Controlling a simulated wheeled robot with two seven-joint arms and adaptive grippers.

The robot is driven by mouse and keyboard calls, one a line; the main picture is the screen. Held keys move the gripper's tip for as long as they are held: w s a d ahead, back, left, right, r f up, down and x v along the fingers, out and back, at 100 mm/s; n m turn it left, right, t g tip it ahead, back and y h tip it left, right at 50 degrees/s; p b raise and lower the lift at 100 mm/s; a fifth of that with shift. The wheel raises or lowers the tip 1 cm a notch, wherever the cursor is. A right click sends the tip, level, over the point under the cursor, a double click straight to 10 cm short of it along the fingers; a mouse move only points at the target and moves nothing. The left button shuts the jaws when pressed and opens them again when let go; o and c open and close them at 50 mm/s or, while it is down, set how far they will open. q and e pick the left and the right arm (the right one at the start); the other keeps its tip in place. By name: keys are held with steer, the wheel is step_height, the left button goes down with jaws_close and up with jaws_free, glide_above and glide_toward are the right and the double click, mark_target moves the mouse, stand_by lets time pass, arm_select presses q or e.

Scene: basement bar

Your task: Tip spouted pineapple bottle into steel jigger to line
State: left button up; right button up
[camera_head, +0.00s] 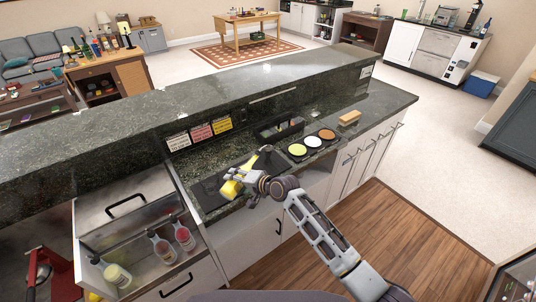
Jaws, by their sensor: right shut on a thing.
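My right gripper (238,183) is over the lower counter beside the open drawer and is shut on a yellow thing. This looks like the pineapple bottle (229,189), mostly covered by the fingers; its spout and tilt cannot be made out. I cannot pick out the steel jigger; the gripper and arm hide part of the counter. My left gripper is not in view.
An open drawer (145,228) at lower left holds several spouted bottles, including a red one (184,237) and a pale yellow one (117,275). A black tray (293,158) with three coloured rounds and a wooden block (349,118) lie to the right. The raised bar ledge (270,75) runs behind.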

steer(key=shift+r+p, duration=0.5)
steer(key=shift+p, duration=0.25)
stand_by(0.7)
steer(key=shift+a+r, duration=0.1)
steer(key=shift+r+p, duration=0.1)
steer(key=shift+p, duration=0.3)
steer(key=shift+r+p, duration=0.2)
steer(key=shift+p, duration=0.1)
stand_by(0.5)
steer(key=shift+r+m+g+p, duration=0.2)
steer(key=shift+m+g+p, duration=0.1)
steer(key=shift+p, duration=0.05)
steer(key=shift+r+y, duration=0.2)
steer(key=shift+y, duration=0.1)
stand_by(1.7)
steer(key=shift+f, duration=0.1)
